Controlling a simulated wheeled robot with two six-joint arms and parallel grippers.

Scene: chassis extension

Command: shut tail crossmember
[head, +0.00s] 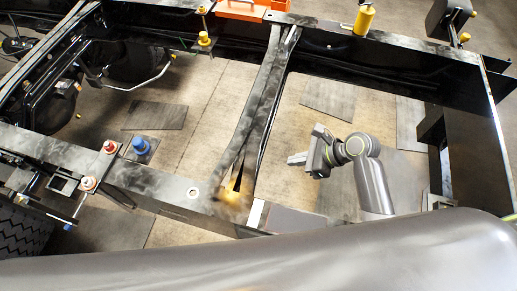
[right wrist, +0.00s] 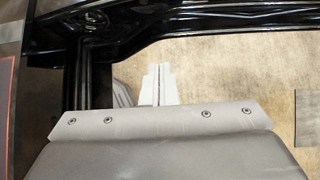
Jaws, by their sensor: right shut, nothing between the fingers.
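A black crossmember (head: 470,150) closes off the right end of the frame in the head view, running from the far rail towards me; its near end is partly hidden by a large grey surface. I cannot tell whether it meets the near rail. My right gripper (head: 297,159) is shut and empty, inside the frame bay between this end piece and a slanted middle crossmember (head: 262,100). It touches neither. In the right wrist view its shut fingers (right wrist: 158,84) point at black beams (right wrist: 180,38) ahead, with floor between. My left gripper is not in view.
The far rail (head: 380,57) carries an orange block (head: 240,9) and a yellow cylinder (head: 364,20). The near rail (head: 150,180) has red and blue fittings beside it. Flat dark mats lie on the floor. Open space surrounds my right gripper inside the bay.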

